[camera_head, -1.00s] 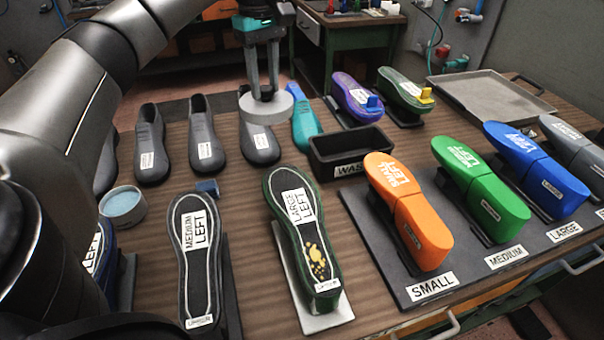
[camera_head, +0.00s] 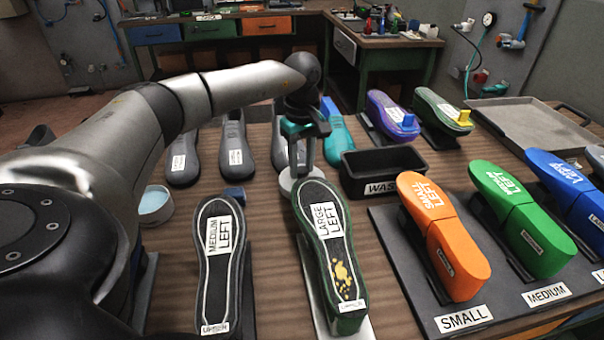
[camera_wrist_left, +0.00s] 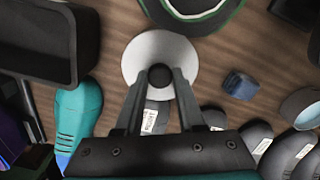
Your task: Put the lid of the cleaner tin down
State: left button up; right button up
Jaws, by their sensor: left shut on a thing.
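The lid is a pale grey disc (camera_head: 290,181) with a dark round knob (camera_wrist_left: 160,76). My left gripper (camera_head: 297,168) points down and is shut on the knob; the wrist view shows its two fingers (camera_wrist_left: 160,88) on either side of it. The lid is low over the wooden table, just behind the toe of the LARGE LEFT shoe, which hides part of it. I cannot tell whether it touches the table. The cleaner tin (camera_head: 156,207) stands open at the left, its inside pale blue; it also shows at the wrist view's right edge (camera_wrist_left: 303,108). My right gripper is not in view.
The LARGE LEFT shoe (camera_head: 330,250) and MEDIUM LEFT shoe (camera_head: 218,262) lie sole up in front. A small blue block (camera_head: 234,197) is left of the lid. A black waste bin (camera_head: 385,187) is at its right.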

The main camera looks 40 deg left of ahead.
aim_at(302, 169)
pick_arm(q)
jog(key=shift+f, duration=1.3)
jog(key=shift+f, duration=0.15)
jog(key=o, duration=1)
jog(key=shift+c, duration=0.2)
jog(key=shift+r, duration=0.35)
notch_tip(302, 169, up, 12)
jog(key=p, duration=0.1)
jog(key=shift+f, duration=0.2)
jog(key=shift+r, duration=0.1)
